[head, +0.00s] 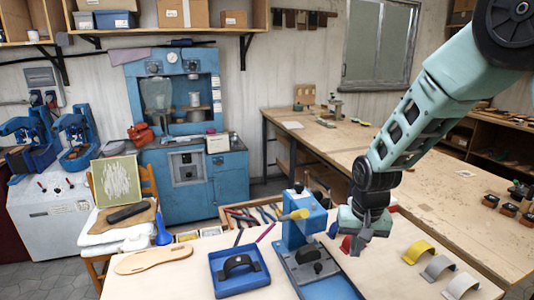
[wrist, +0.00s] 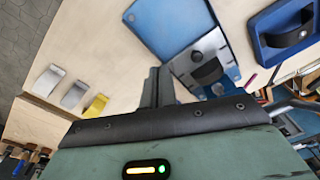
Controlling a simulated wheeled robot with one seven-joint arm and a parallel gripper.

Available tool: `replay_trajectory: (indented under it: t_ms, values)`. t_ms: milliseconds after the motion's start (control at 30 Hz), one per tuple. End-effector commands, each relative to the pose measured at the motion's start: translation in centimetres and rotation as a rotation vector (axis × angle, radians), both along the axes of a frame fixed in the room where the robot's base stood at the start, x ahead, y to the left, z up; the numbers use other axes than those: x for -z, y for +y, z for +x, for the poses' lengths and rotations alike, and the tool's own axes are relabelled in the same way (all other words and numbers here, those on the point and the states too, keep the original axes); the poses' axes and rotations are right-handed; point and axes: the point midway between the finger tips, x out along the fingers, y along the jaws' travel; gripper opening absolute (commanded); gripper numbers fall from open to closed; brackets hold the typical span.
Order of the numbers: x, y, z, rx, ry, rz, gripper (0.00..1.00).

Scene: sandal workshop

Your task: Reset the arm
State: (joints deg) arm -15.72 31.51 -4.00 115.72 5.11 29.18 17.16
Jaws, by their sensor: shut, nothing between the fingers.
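My gripper (head: 359,243) hangs above the near bench, just right of the blue press, with its fingers pointing down. It is shut and empty. In the wrist view its closed fingers (wrist: 156,88) stand against the pale bench top. My teal arm comes in from the upper right of the head view.
The blue press (head: 302,225) with its base stands left of my gripper. A blue tray (head: 217,289) holding a dark strap, and a tan sole (head: 153,260), lie further left. Yellow (head: 418,251), grey (head: 437,267) and cream (head: 461,284) straps stand right. A long bench (head: 440,195) stretches behind.

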Motion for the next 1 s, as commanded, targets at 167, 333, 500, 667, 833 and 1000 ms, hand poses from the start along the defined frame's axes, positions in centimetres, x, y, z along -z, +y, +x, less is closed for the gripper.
replay_trajectory:
  t_ms: [167, 333, 500, 667, 833, 1000]
  values:
    - [-4.6, -4.8, -5.0, -0.051, -0.07, 0.001, 0.0]
    - [-6.5, -7.2, -8.7, -0.093, -0.111, -0.011, 0.0]
    - [-7.6, -8.8, -11.6, -0.122, -0.142, -0.025, 0.0]
    - [-8.2, -9.9, -14.1, -0.148, -0.165, -0.04, 0.0]
    - [-6.9, -6.6, -15.6, -0.258, -0.149, -0.026, 0.0]
    - [-5.4, -1.8, -17.8, -0.405, -0.107, -0.005, 0.0]
